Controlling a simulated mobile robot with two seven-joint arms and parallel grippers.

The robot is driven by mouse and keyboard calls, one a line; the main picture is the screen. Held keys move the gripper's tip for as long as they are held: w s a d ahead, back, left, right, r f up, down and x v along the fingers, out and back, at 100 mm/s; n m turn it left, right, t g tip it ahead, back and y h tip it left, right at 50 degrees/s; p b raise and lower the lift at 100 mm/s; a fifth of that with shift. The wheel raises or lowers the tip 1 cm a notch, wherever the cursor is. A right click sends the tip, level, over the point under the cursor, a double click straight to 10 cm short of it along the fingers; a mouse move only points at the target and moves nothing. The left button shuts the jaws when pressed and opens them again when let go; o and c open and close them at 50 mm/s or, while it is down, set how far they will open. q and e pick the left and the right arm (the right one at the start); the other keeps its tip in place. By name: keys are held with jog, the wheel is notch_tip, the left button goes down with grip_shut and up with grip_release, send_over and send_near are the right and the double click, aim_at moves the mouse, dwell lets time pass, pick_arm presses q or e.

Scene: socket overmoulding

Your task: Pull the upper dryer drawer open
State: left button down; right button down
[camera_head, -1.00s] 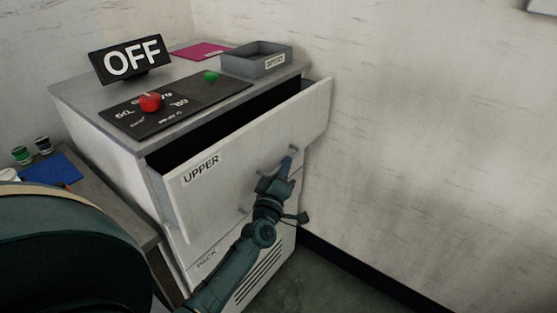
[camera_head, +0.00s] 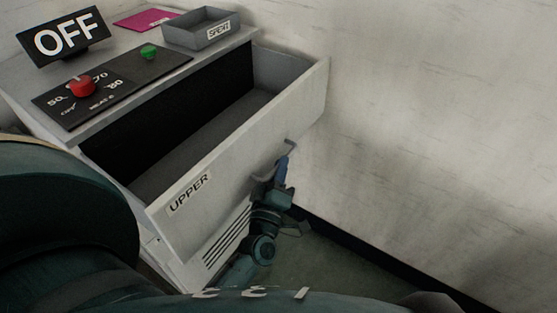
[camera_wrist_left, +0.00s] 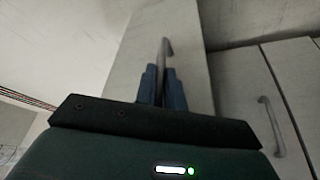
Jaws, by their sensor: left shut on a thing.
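The upper dryer drawer (camera_head: 255,145), a pale front labelled UPPER, stands pulled well out of the dryer cabinet. Its grey inside shows and looks empty where I can see it. My left gripper (camera_head: 283,165) is shut on the drawer's bar handle (camera_head: 289,147) near the right end of the front. In the left wrist view the two blue fingers sit on either side of the handle (camera_wrist_left: 165,52). My right gripper is not in view.
On the cabinet top are an OFF sign (camera_head: 64,38), a control panel with a red knob (camera_head: 81,86) and green button (camera_head: 149,51), a grey SPENT tray (camera_head: 201,28) and a magenta sheet (camera_head: 144,19). A wall is close on the right. Another handle (camera_wrist_left: 271,125) shows in the wrist view.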

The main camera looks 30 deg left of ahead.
pick_arm(q)
jog(key=c, duration=1.5)
grip_release()
